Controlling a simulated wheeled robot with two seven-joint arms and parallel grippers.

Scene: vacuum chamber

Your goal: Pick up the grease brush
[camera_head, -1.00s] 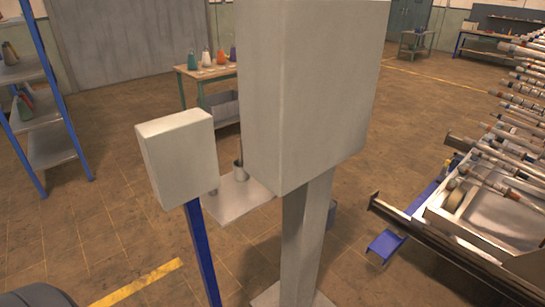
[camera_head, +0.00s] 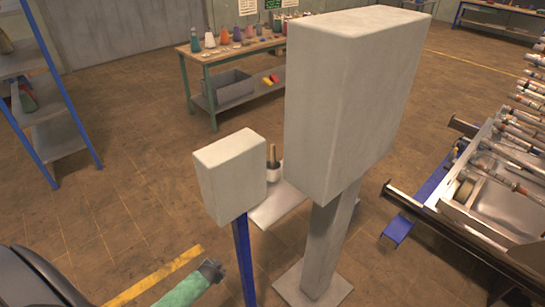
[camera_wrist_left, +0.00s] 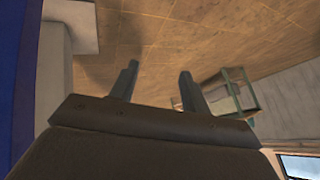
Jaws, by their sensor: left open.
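A brown handle, which looks like the grease brush (camera_head: 273,153), stands upright in a pale pot (camera_head: 273,173). The pot is on a flat grey shelf (camera_head: 279,207), partly hidden between a small grey box and a large grey box. The bristle end is not visible. My left gripper (camera_head: 211,270) is low at the front left of the head view, on a green arm, apart from the pot and left of the blue post. In the left wrist view its two fingers (camera_wrist_left: 158,82) are spread with nothing between them. My right gripper is not in view.
The small grey box (camera_head: 230,177) on a blue post (camera_head: 244,262) and the large grey box (camera_head: 345,105) on a column flank the shelf. A workbench (camera_head: 197,88) with several bottles stands behind. A rack of tubes (camera_head: 500,190) is at right. Floor at left is open.

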